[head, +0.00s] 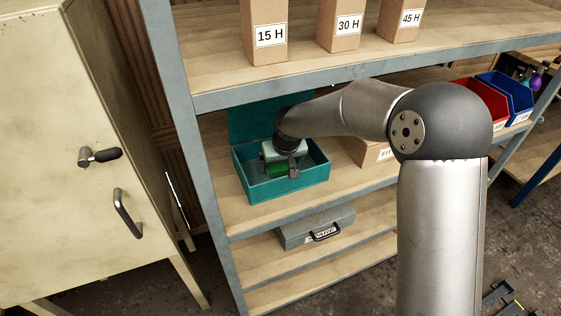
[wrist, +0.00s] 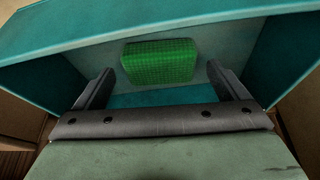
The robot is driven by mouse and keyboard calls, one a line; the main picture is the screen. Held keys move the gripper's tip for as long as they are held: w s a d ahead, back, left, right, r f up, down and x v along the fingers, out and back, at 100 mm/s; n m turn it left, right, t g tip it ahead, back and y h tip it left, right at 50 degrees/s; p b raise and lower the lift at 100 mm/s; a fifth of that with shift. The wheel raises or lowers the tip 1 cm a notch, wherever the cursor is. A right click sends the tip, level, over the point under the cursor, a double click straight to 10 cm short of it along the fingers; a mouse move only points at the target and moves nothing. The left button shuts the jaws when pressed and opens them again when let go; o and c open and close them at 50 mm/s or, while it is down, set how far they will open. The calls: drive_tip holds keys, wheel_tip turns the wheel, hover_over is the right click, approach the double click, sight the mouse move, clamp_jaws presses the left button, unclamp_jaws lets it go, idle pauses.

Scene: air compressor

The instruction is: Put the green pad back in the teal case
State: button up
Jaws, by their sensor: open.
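The teal case (head: 258,190) stands open on the middle shelf, its lid (head: 252,120) raised at the back. The green pad (head: 276,170) is inside the case's outline, below my gripper (head: 281,165), which partly hides it. In the wrist view the green pad (wrist: 158,62) is a textured block on a pale grey-teal surface, with teal case walls (wrist: 150,28) around it. My gripper (wrist: 162,74) is open, with one finger to each side of the pad's near edge. A gap shows between each finger and the pad. Whether the pad rests fully on the case floor is hard to tell.
Cardboard boxes marked 15 H (head: 268,38), 30 H (head: 346,25) and 45 H (head: 405,18) stand on the shelf above. A cardboard box (head: 372,153) is right of the case. A grey case (head: 318,228) lies below. Red (head: 482,98) and blue (head: 510,97) bins are farther right.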

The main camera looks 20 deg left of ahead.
drive_tip(key=v, duration=0.4)
drive_tip(key=shift+s+d, duration=0.1)
drive_tip(key=shift+s, duration=0.05)
drive_tip(key=s+d+r+m+h, duration=0.1)
drive_tip(key=s+d+r, duration=0.15)
drive_tip(key=d, duration=0.45)
drive_tip(key=s+d+r+h+b, duration=0.1)
drive_tip(key=s+d, duration=0.3)
drive_tip(key=d, duration=0.3)
drive_tip(key=s+d+r+m+h, duration=0.1)
drive_tip(key=s+d, duration=0.2)
drive_tip(key=d, duration=0.4)
drive_tip(key=s+d+m+g, duration=0.1)
drive_tip(key=s+d+m, duration=0.1)
drive_tip(key=s+d, duration=0.3)
drive_tip(key=s+d+f+m+g, duration=0.1)
drive_tip(key=s+d, duration=0.4)
drive_tip(key=s, duration=0.8)
drive_tip(key=shift+s+d+m+g+y+p, duration=0.25)
drive_tip(key=shift+d+m+g+y+p, duration=0.15)
drive_tip(key=shift+m+g, duration=0.25)
drive_tip(key=shift+f, duration=0.1)
